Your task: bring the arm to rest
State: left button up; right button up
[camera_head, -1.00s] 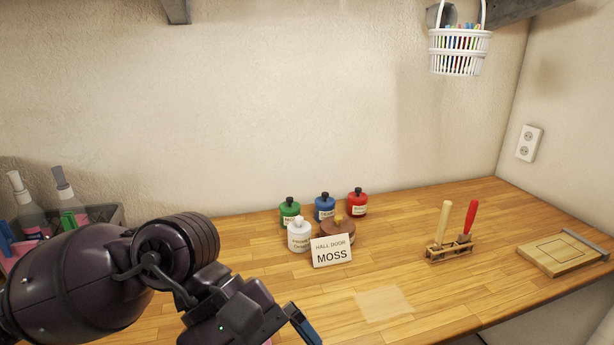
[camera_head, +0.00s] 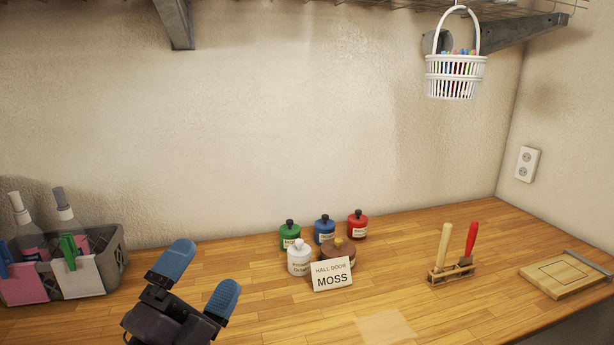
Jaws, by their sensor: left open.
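My left gripper (camera_head: 198,284) shows at the bottom left of the head view. Its two blue-tipped fingers point up and are spread apart with nothing between them. It is over the near left part of the wooden worktop (camera_head: 262,322), to the left of the paint pots and apart from them. My right gripper is not in view.
Green (camera_head: 290,238), blue (camera_head: 325,231), red (camera_head: 357,226), white (camera_head: 299,259) and brown (camera_head: 339,254) pots stand behind a MOSS card (camera_head: 332,275). A tool rack (camera_head: 452,272) and wooden board (camera_head: 563,275) are right. A grey crate (camera_head: 119,254) is left; a white basket (camera_head: 455,78) hangs above.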

pick_arm(q)
jog(key=s+a+f+n+g+y, duration=0.2)
jog(key=a+f+n+g+y, duration=0.2)
jog(key=a+f+n+y, duration=0.45)
jog(key=s+a+f+n+g+y, duration=0.2)
jog(key=a+f+n+g+y, duration=0.3)
jog(key=f, duration=0.6)
jog(key=s+f+n+g+h, duration=0.3)
jog(key=s+f+n+g, duration=0.5)
jog(key=s+f, duration=0.6)
jog(key=w+f+m+t+b, duration=0.1)
jog(key=w+f+t+b, duration=0.1)
jog(key=f+b, duration=0.3)
jog(key=w+f+t+b, duration=0.3)
jog(key=f+t+b, duration=0.2)
jog(key=f, duration=0.9)
jog(key=shift+a+f+m, duration=0.15)
jog(key=shift+a+m, duration=0.2)
jog(key=shift+a, duration=0.05)
jog(key=shift+h, duration=0.25)
